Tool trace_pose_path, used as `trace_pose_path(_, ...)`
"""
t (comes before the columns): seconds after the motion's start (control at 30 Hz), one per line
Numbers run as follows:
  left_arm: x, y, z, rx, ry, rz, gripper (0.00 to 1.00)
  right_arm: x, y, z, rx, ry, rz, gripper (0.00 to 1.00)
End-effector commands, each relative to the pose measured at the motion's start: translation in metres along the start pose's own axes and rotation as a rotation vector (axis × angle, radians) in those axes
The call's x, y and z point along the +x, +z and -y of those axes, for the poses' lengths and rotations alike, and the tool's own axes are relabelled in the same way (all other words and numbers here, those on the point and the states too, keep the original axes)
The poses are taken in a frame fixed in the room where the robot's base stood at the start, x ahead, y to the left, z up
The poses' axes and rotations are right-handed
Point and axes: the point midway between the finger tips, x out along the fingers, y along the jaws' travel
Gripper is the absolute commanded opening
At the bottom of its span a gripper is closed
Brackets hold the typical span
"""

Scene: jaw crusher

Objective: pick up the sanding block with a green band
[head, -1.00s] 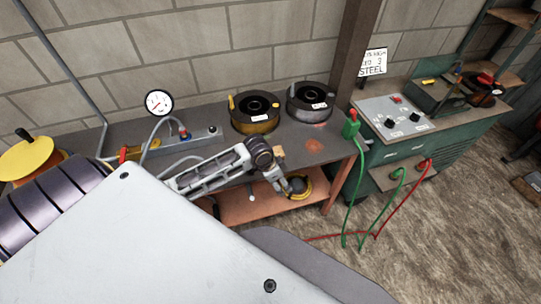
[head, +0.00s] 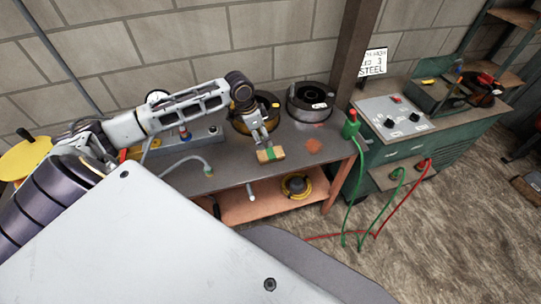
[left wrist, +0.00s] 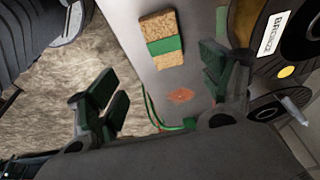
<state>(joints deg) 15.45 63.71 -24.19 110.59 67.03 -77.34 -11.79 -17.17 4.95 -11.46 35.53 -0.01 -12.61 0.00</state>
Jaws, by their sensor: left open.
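The sanding block with a green band (head: 277,153) lies on the bench top near its front edge, tan with a green stripe around its middle. In the left wrist view the block (left wrist: 153,27) shows at the top, beyond and between the spread fingers. My left gripper (head: 261,141) hangs over the bench just behind and above the block in the head view. In the left wrist view my left gripper (left wrist: 163,88) is open with nothing between its fingers. Whether a finger touches the block cannot be told. My right gripper is not in view.
A hose end (head: 207,170) lies left of the block. A green clamp (head: 351,126) sits at the bench's right end. Bare bench lies right of the block.

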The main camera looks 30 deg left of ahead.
Motion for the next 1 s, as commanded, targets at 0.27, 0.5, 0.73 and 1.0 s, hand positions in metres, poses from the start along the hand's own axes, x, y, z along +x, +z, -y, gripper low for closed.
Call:
trace_pose_path(0.27,-0.007,0.001,0.005,-0.002,0.001,0.002,0.80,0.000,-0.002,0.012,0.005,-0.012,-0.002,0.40)
trace_pose_path(0.5,-0.005,0.001,0.005,-0.002,0.002,0.002,0.80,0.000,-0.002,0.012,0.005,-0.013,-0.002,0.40)
trace_pose_path(0.73,0.011,0.000,0.005,-0.003,0.002,0.000,0.80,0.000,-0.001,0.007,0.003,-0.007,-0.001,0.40)
trace_pose_path(1.0,0.046,0.000,0.004,-0.003,0.003,0.001,0.80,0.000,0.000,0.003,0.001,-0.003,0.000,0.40)
